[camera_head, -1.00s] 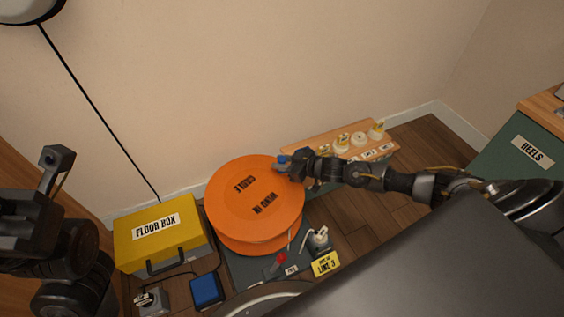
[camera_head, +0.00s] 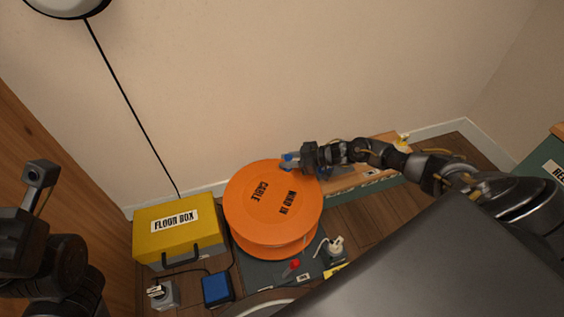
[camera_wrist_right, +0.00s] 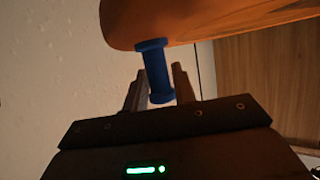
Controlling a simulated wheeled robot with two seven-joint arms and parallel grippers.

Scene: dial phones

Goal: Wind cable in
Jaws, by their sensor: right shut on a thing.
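The orange cable reel (camera_head: 262,222) lies flat with its "CABLE WIND IN" face up, on a dark base (camera_head: 258,273). Its blue crank handle (camera_head: 287,161) stands near the rim on the wall side. My right gripper (camera_head: 293,160) is at this handle. In the right wrist view the blue handle (camera_wrist_right: 157,68) sits between the two fingers (camera_wrist_right: 157,90), under the orange disc (camera_wrist_right: 205,22). My left gripper (camera_head: 38,190) is at the left edge, far from the reel; its jaws are unclear. Cable wound between the flanges cannot be made out.
A yellow floor box (camera_head: 178,232) stands left of the reel. In front are a grey switch box (camera_head: 163,294), a blue box (camera_head: 216,289), a red knob (camera_head: 293,264) and a white plug (camera_head: 334,246). A wooden board (camera_head: 350,180) lies behind my right arm, near the wall.

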